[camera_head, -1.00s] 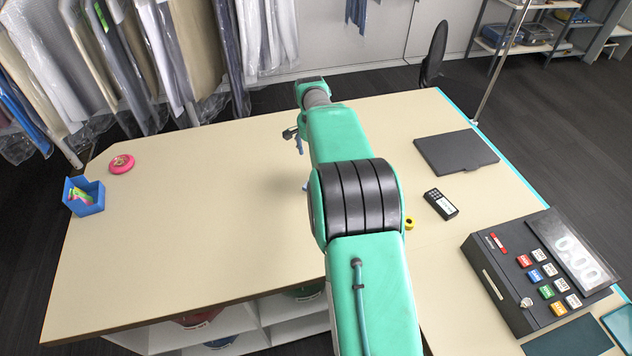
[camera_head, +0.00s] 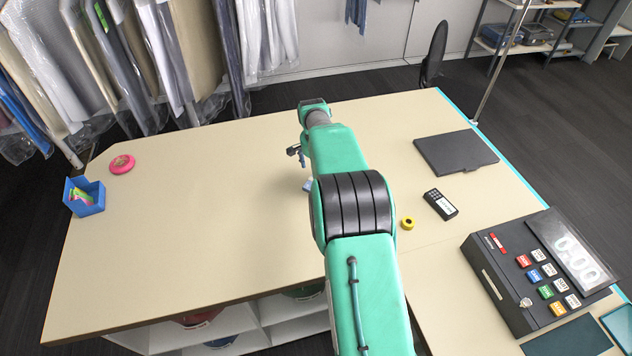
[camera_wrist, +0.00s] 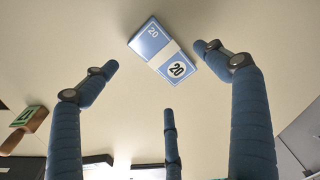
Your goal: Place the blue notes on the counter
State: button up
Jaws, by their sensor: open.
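The blue notes (camera_wrist: 160,50) are a banded bundle marked 20, lying flat on the pale counter (camera_head: 180,220). In the wrist view they lie at the top, beyond and between my gripper's spread fingers, with no finger touching them. In the head view only a small part of the blue notes (camera_head: 308,185) shows beside my arm, which hides the rest. My gripper (camera_wrist: 155,75) is open and empty; in the head view it is mostly hidden behind my arm.
A yellow tape roll (camera_head: 407,223), a black handheld device (camera_head: 440,204) and a dark flat folder (camera_head: 456,151) lie right of my arm. A cash register (camera_head: 535,270) stands at the right. A blue box (camera_head: 84,197) and pink disc (camera_head: 121,164) are left. The counter's middle left is clear.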

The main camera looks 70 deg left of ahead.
jog(key=shift+f, duration=0.35)
jog(key=shift+f, duration=0.1)
jog(key=shift+w+a+f+p, duration=0.1)
jog(key=shift+a+f+p, duration=0.05)
jog(key=shift+f, duration=1.1)
jog(key=shift+w+a+f+p, duration=0.1)
jog(key=shift+f+p, duration=0.05)
jog(key=shift+f, duration=1.05)
jog(key=c, duration=1.4)
jog(key=shift+o, duration=0.2)
jog(key=shift+r, duration=0.1)
jog(key=shift+r, duration=1.6)
jog(key=shift+s+d+r+b, duration=0.25)
jog(key=shift+s+d, duration=0.3)
jog(key=shift+d, duration=2.05)
jog(key=shift+s+d+r+b, duration=0.3)
jog(key=shift+s+d, duration=0.25)
jog(key=shift+d, duration=2.05)
jog(key=shift+s+d+r+b, duration=0.25)
jog(key=shift+s+d, duration=0.3)
jog(key=shift+d, duration=2.05)
